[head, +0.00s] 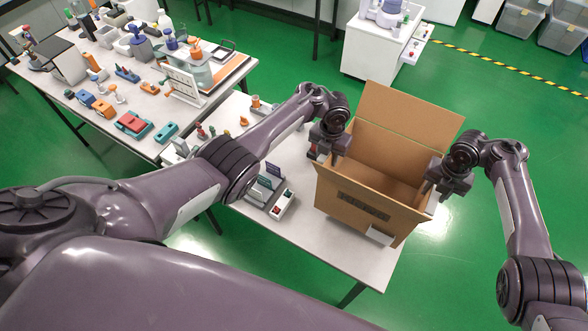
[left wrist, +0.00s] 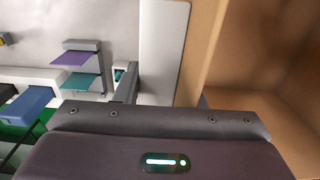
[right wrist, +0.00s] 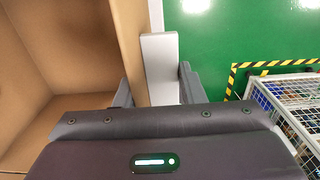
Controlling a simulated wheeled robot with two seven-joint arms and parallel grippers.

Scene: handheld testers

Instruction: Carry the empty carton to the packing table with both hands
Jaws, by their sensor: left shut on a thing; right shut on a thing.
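The carton (head: 365,205) is an open, empty brown cardboard box with one flap standing up at the back. It sits on or just above the right end of a white table (head: 335,255); I cannot tell which. My left gripper (head: 326,150) is shut on the carton's left wall, which also shows in the left wrist view (left wrist: 205,45). My right gripper (head: 436,188) is shut on the carton's right wall, seen in the right wrist view (right wrist: 130,45). The carton looks upright. Its underside is hidden.
A long table (head: 110,130) crowded with testers stands at the left. A white cabinet (head: 375,50) stands behind. Green floor (head: 500,110) is clear at the right. The right wrist view shows a wire cage (right wrist: 290,105).

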